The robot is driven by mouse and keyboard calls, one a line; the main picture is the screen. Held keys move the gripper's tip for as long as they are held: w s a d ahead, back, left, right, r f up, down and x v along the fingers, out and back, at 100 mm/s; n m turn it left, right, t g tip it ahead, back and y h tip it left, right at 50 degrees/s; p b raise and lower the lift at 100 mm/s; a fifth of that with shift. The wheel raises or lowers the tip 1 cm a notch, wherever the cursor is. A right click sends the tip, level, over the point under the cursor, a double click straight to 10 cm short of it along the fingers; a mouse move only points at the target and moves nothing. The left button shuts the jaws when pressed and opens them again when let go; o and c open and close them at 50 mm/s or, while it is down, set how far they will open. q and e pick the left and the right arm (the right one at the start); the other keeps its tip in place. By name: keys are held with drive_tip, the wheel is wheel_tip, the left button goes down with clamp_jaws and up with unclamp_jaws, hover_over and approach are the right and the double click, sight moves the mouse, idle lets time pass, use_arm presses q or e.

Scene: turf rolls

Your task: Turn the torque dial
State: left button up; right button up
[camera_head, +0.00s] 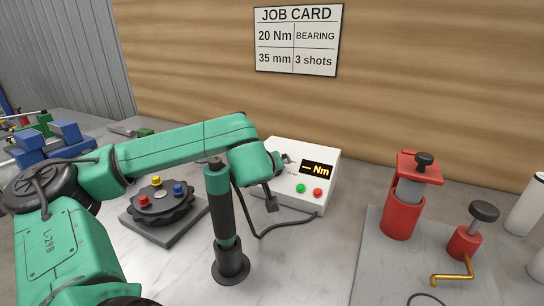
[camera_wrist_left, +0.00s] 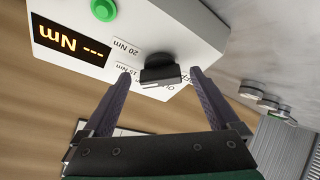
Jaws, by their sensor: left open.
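The white torque box (camera_head: 310,152) stands on the bench near the wall, its display (camera_head: 317,169) reading "--- Nm". A green and a red button sit below the display. In the left wrist view the black torque dial (camera_wrist_left: 160,68) is on the box's face, beside printed labels, one reading "20 Nm" (camera_wrist_left: 127,48). My left gripper (camera_wrist_left: 161,76) is open, with one finger on each side of the dial and visible gaps to it. My right gripper is not in view.
A black upright tool (camera_head: 219,210) on a round base stands before the box, with a cable. A black rotary fixture (camera_head: 160,205) is at left. Red devices (camera_head: 402,200) stand on a grey plate at right. The wall job card (camera_head: 298,40) reads "20 Nm BEARING, 35 mm 3 shots".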

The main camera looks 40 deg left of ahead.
use_arm(q)
wheel_tip(320, 180, up, 20)
drive_tip(key=p, duration=0.9)
